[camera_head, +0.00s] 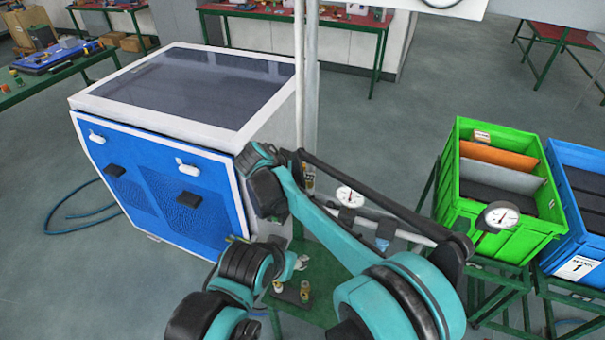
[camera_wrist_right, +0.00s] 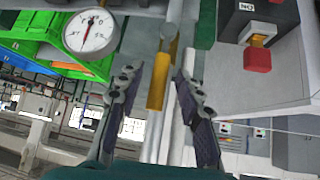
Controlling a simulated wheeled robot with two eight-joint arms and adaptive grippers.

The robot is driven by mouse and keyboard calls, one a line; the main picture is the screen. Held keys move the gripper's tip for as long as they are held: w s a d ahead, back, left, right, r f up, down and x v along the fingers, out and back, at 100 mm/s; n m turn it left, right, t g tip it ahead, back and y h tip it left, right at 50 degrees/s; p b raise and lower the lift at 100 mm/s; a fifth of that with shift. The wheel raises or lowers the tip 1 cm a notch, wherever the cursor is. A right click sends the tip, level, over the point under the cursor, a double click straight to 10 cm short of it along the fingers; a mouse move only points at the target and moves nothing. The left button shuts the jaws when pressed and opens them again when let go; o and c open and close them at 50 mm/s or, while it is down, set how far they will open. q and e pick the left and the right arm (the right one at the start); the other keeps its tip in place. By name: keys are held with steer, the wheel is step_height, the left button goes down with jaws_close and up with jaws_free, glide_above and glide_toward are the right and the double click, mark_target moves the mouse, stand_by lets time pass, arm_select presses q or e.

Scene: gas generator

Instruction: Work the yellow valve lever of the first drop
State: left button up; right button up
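In the right wrist view a yellow valve lever (camera_wrist_right: 158,82) lies along a grey pipe (camera_wrist_right: 152,135). My right gripper (camera_wrist_right: 154,74) is open, with one dark finger on each side of the lever. Gaps show between the lever and both fingers, the right one narrower. I cannot tell the depth between fingertips and lever. In the head view the teal arm in front hides the lever and my right gripper's fingers.
A blue-fronted cabinet (camera_head: 190,180) stands left of the vertical pipe (camera_head: 306,90). Dial gauges (camera_head: 350,196) (camera_head: 502,216) stand to the right. A green crate (camera_head: 490,232) and a blue crate (camera_head: 592,262) are at right. A red and yellow switch (camera_wrist_right: 258,58) sits beside the right finger.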

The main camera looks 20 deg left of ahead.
steer(key=v, duration=1.1)
